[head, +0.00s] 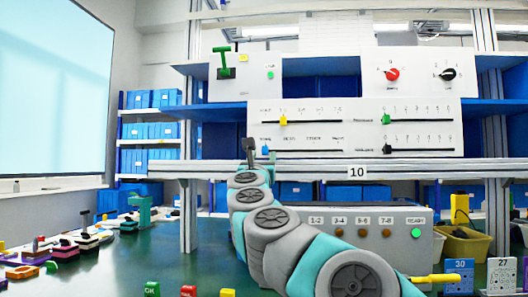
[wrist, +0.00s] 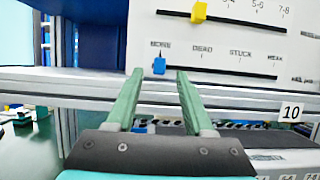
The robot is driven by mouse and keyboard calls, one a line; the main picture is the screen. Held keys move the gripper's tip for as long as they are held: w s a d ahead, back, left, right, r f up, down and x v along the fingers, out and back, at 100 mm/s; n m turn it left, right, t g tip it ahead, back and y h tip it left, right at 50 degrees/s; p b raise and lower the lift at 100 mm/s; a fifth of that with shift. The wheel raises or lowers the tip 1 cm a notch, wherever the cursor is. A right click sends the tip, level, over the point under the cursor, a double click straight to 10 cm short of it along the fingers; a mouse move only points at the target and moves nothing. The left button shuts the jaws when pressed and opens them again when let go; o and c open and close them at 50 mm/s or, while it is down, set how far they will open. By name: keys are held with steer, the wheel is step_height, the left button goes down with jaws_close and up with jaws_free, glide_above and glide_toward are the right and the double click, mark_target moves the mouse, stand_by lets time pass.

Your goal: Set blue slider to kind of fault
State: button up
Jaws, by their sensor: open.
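The blue slider (wrist: 159,66) sits at the left end of its slot, under the first label, which seems to read NONE. DEAD, STUCK and WEAK follow to the right along the slot. The slider appears between the fingertips in that picture, but I cannot tell the depth gap. No contact is visible.
A yellow slider (wrist: 199,11) is on the slot above. Green (head: 386,119) and black (head: 386,150) sliders are to the right. A rail (head: 300,168) runs below the panel. A grey box with lights (head: 390,236) stands beneath, near my arm.

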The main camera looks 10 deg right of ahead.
mark_target(265, 151)
steer(key=x, duration=0.2)
steer(key=shift+w+d+r+p, duration=0.15)
steer(key=shift+w+r+p, duration=0.05)
steer(key=shift+w+p, duration=0.15)
steer(key=shift+w+r, duration=0.1)
steer(key=shift+w, duration=0.3)
jaws_close()
steer(key=shift+d, duration=0.1)
stand_by(1.0)
